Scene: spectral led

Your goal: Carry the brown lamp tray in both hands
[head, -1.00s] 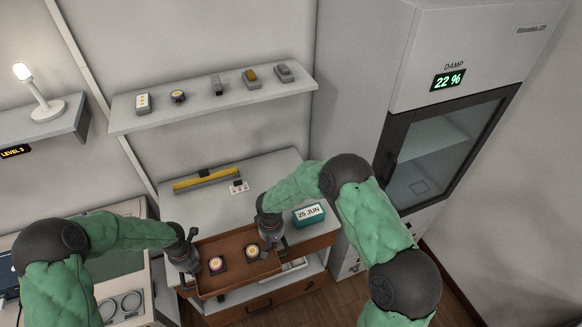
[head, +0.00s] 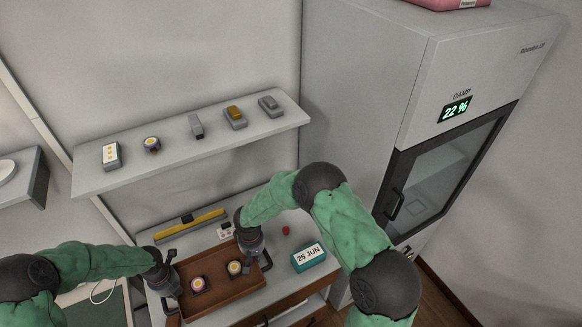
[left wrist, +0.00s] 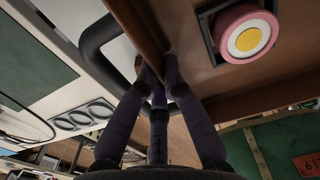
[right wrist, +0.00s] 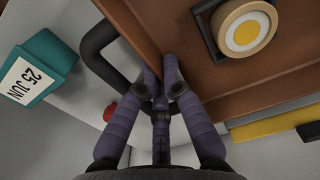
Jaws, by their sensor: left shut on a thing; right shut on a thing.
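The brown lamp tray (head: 220,291) is at the lower middle of the head view, between my two grippers, roughly level. In it sit a pink-rimmed lamp (head: 198,284) and a cream-rimmed lamp (head: 235,267), each on a dark square base. I cannot tell the tray's height over the counter.
A teal date block (head: 308,258) and a red knob (head: 286,230) are right of the tray. A yellow-and-dark bar (head: 190,225) lies behind it. A wall shelf (head: 90,182) with several small devices hangs above. A tall damp cabinet (head: 375,90) stands at right.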

